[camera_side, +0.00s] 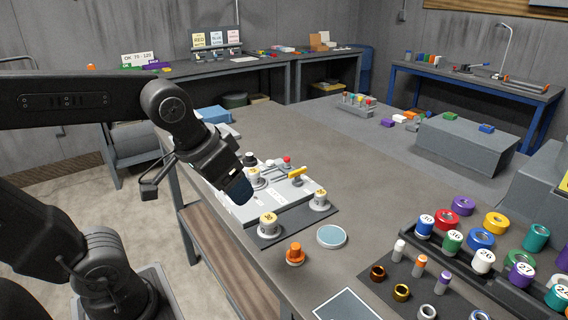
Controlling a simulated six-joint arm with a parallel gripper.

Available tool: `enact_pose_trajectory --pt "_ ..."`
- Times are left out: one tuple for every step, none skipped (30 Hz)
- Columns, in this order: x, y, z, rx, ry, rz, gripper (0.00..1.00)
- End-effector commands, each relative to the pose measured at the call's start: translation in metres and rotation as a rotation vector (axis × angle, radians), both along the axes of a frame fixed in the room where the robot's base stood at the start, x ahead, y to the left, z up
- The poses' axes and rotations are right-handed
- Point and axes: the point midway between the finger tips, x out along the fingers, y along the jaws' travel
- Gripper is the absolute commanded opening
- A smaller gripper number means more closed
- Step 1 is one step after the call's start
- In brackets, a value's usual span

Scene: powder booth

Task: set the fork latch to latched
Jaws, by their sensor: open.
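A light grey fixture plate (272,206) lies on a dark mat near the left edge of the bench. Small fittings stand on it: a yellow-handled lever (297,174), a red knob (287,160) and a pale metal fork-like piece (271,174), which may be the fork latch. Its setting is too small to read. My gripper (238,192) points down at the left side of the plate, left of these fittings. It is open. Its fingertips are dark against the arm, and it hides part of the plate.
Two cream numbered cylinders (269,222) (320,198) stand at the mat's front and right. An orange knob (295,253) and a round blue-grey disc (331,236) lie in front. Coloured numbered rings (483,260) crowd the right front. The bench middle (370,160) is clear.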

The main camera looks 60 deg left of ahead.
Motion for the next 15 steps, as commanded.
enact_pose_trajectory --pt "0.018 0.007 0.007 -0.005 0.016 0.054 0.66" --pt "0.028 0.011 0.012 -0.009 0.024 0.093 0.63" --pt "0.044 0.018 0.018 -0.016 0.035 0.148 0.59" --pt "0.056 0.023 0.022 -0.018 0.042 0.189 0.56" --pt "0.068 0.029 0.025 -0.023 0.049 0.232 0.53" --pt "0.084 0.037 0.028 -0.028 0.058 0.289 0.49" --pt "0.096 0.043 0.03 -0.031 0.063 0.331 0.48" --pt "0.108 0.049 0.032 -0.034 0.069 0.374 0.48" --pt "0.123 0.058 0.032 -0.037 0.075 0.431 0.48" --pt "0.135 0.065 0.032 -0.04 0.079 0.474 0.48" --pt "0.147 0.073 0.031 -0.041 0.084 0.517 0.48" --pt "0.163 0.083 0.029 -0.043 0.088 0.576 0.48" --pt "0.174 0.091 0.028 -0.045 0.09 0.619 0.48" --pt "0.185 0.099 0.025 -0.045 0.092 0.663 0.48" --pt "0.2 0.11 0.021 -0.046 0.095 0.721 0.48"
